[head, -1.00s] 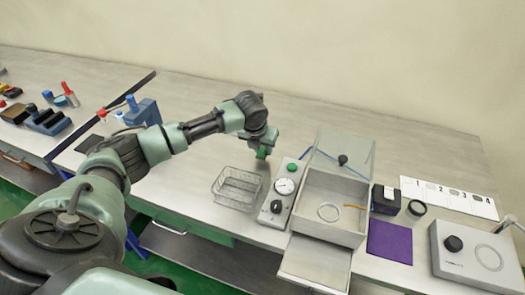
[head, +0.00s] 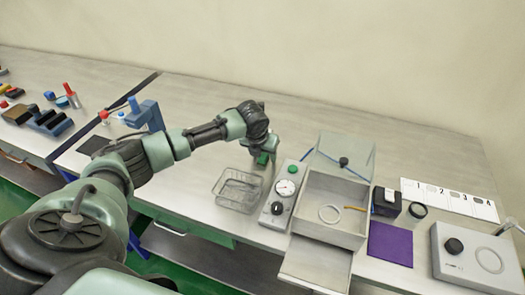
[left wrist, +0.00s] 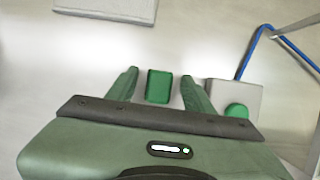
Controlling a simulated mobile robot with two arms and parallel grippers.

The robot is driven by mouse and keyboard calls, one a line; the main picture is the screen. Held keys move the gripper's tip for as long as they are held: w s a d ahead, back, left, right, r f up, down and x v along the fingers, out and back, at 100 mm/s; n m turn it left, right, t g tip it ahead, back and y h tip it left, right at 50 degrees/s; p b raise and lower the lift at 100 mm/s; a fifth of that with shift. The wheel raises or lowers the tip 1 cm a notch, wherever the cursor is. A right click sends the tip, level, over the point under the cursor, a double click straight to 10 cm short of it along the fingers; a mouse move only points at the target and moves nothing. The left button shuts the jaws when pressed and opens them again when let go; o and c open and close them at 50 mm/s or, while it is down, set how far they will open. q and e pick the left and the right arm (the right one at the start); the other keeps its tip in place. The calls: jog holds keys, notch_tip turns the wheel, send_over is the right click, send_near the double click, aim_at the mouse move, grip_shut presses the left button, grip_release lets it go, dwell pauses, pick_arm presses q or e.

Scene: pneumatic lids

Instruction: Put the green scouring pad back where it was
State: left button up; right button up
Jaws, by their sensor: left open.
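The green scouring pad (left wrist: 158,86) shows in the left wrist view as a small green block between the two fingers of my left gripper (left wrist: 160,88). There is a gap on each side of it, and the fingers are open. In the head view my left gripper (head: 263,158) is low over the bench, behind the wire basket (head: 236,191) and left of the control box. The pad cannot be told apart from the green fingers there. My right gripper is not in view.
The control box (head: 279,204) has a gauge and a green button (head: 293,169), close to the right of my left gripper. An open grey chamber (head: 329,222) with a raised clear lid stands beyond it. A purple cloth (head: 390,244) lies further right. The bench behind is clear.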

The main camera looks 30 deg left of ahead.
pick_arm(q)
jog(key=b+v, duration=0.1)
jog(key=v, duration=1.1)
jog(key=shift+b, duration=0.3)
jog(key=shift+s, duration=0.1)
